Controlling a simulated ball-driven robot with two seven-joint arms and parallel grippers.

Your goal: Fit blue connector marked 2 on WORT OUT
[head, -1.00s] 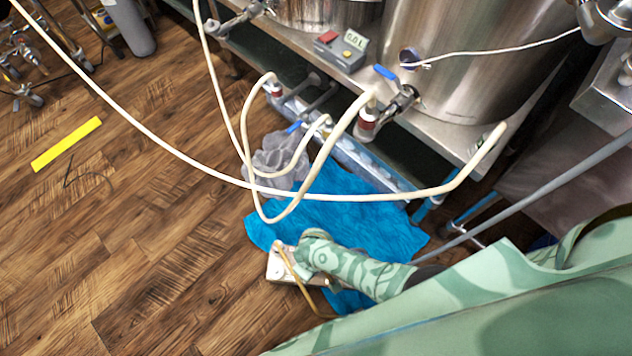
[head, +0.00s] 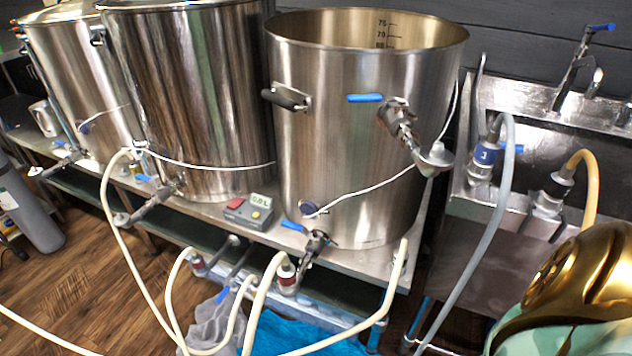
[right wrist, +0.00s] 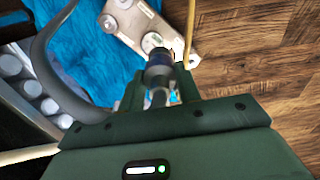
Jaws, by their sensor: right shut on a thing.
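My right gripper (right wrist: 160,97) is shut on a dark blue-grey connector (right wrist: 160,70) in the right wrist view. The connector's far end is over or against a round port (right wrist: 152,42) on a pale metal plate (right wrist: 125,25). I cannot tell whether it is seated. No mark on the connector or WORT OUT label is readable. An amber hose (right wrist: 189,25) runs beside the port. In the head view, a blue-banded connector (head: 486,155) on a grey hose is at the sink; its mark is unclear. My left gripper is not in view.
A blue cloth (right wrist: 95,50) lies beside the plate, with wooden floor on the other side. A grey hose (right wrist: 40,55) curves at left. Steel kettles (head: 350,130) stand on a shelf in the head view, with cream hoses (head: 385,310) hanging in front.

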